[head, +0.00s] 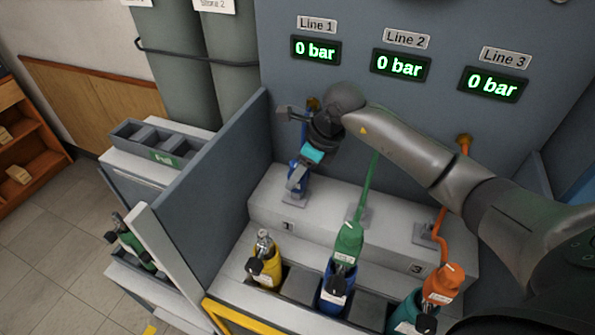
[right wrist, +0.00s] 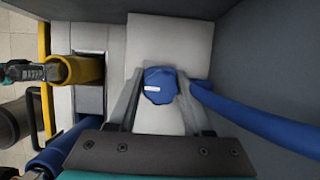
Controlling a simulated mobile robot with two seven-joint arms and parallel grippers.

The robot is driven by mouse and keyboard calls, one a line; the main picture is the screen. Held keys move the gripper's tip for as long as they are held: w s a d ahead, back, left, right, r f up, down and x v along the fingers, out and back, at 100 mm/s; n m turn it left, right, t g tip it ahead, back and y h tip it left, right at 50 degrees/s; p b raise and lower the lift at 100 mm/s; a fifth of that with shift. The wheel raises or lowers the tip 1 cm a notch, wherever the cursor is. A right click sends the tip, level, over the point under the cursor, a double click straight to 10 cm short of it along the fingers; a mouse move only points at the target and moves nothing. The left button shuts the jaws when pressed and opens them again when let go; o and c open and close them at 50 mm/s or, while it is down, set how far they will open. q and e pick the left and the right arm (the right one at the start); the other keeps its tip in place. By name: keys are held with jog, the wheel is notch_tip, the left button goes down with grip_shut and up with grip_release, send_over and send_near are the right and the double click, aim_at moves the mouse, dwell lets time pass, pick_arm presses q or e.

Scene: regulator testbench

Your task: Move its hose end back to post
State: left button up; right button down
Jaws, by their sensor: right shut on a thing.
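The blue hose end (head: 298,187) is over the grey plate of post 1 (head: 294,202), in front of the panel. My right gripper (head: 296,182) is shut on it from above. In the right wrist view the blue hose end (right wrist: 160,86) sits between the two fingers, and its blue hose (right wrist: 245,118) runs off to the right. The post is hidden under the hose end, so I cannot tell whether it is seated or just above. My left gripper is not in view.
A yellow regulator (head: 265,263) without a hose stands in front. A blue regulator (head: 336,290) carries a green hose end (head: 348,243); a teal regulator (head: 409,316) carries an orange one (head: 442,284). A grey divider (head: 215,190) stands left. The three displays read 0 bar.

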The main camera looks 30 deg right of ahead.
jog(key=shift+f, duration=0.15)
jog(key=shift+c, duration=1.2)
grip_release()
jog(key=v, duration=1.5)
jog(key=shift+p, duration=0.3)
